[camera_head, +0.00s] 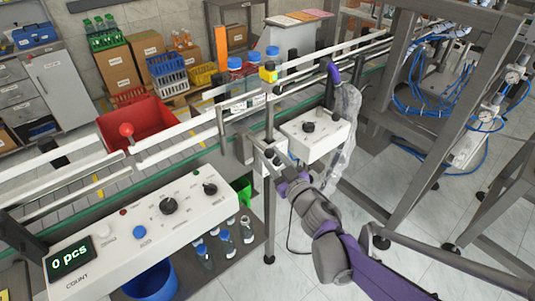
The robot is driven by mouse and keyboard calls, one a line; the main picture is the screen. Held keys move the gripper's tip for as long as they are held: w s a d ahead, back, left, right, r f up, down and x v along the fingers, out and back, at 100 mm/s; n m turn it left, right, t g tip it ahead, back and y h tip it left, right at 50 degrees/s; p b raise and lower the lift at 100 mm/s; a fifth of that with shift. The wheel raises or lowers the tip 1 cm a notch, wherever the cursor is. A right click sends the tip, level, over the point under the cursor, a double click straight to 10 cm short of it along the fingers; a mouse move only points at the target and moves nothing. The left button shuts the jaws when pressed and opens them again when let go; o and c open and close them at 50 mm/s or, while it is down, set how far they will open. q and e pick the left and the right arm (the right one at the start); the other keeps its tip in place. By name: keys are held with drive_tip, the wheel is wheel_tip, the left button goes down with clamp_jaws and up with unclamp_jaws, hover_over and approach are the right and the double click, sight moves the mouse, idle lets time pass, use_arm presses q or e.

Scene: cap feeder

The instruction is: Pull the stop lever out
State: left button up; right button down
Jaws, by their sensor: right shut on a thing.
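My right gripper (274,167) reaches up from the lower right to the front side of the conveyor, just below the small white control box. It is shut on a small part there, which I take to be the stop lever; the fingers hide most of it. A grey block (244,149) on the conveyor's front rail is just left of the fingers. My left gripper is not in view.
The white control box (315,133) with a black knob is close above my right gripper. The counter panel (150,234) reads 0 pcs. Blue-capped bottles (236,70) stand on the conveyor (180,146). A steel frame (417,120) is at right.

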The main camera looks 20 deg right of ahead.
drive_tip(key=shift+s, duration=0.1)
drive_tip(key=c, duration=0.9)
unclamp_jaws()
drive_tip(key=o, duration=0.4)
drive_tip(key=shift+s+d, duration=0.1)
drive_tip(key=shift+s, duration=0.05)
drive_tip(key=s, duration=0.3)
drive_tip(key=s+d, duration=0.1)
drive_tip(key=s, duration=0.6)
drive_tip(key=shift+s+d, duration=0.25)
drive_tip(key=shift+s, duration=0.05)
drive_tip(key=shift+d+r, duration=0.1)
